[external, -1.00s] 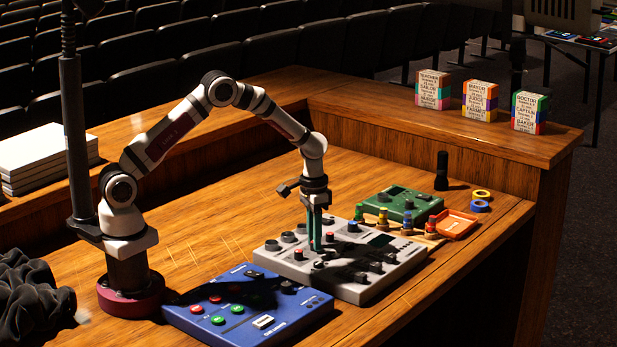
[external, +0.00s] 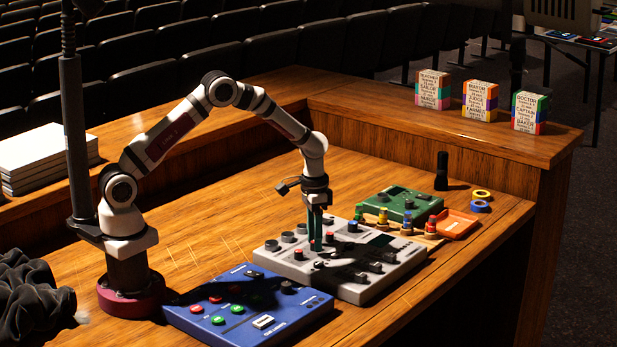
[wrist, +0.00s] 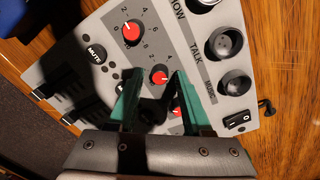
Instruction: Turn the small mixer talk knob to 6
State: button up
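The grey mixer (external: 338,262) lies flat on the wooden desk. In the wrist view its panel carries the labels SHOW, TALK and MUSIC. The small red-capped knob in the TALK row (wrist: 159,77) has a printed number scale around it; its exact setting is too small to read. My gripper (external: 315,248) points straight down at the mixer. In the wrist view its two green fingers are spread, one on each side of this knob; I cannot tell whether they touch it. Another red knob (wrist: 176,112) is partly hidden by the right finger.

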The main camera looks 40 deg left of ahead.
jog(key=r, duration=1.5)
jog(key=shift+w+a+r, duration=0.2)
jog(key=shift+a+r, duration=0.05)
jog(key=shift+r, duration=0.15)
jog(key=s+a+r+y, duration=0.1)
jog(key=s+a+r, duration=0.2)
jog(key=s+a, duration=0.35)
jog(key=s+a+r, duration=0.3)
jog(key=s+a, duration=0.2)
jog(key=a, duration=0.2)
jog(key=shift+n+y, duration=0.6)
jog(key=s+a+f, duration=0.1)
jog(key=s+a, duration=0.2)
jog(key=s, duration=0.3)
jog(key=s+a+f, duration=0.2)
jog(key=s+a, duration=0.1)
jog(key=s, duration=0.3)
jog(key=s+a+f, duration=0.1)
jog(key=s+a, duration=0.3)
jog(key=s, duration=0.2)
jog(key=shift+s+f, duration=0.1)
jog(key=shift+f, duration=0.2)
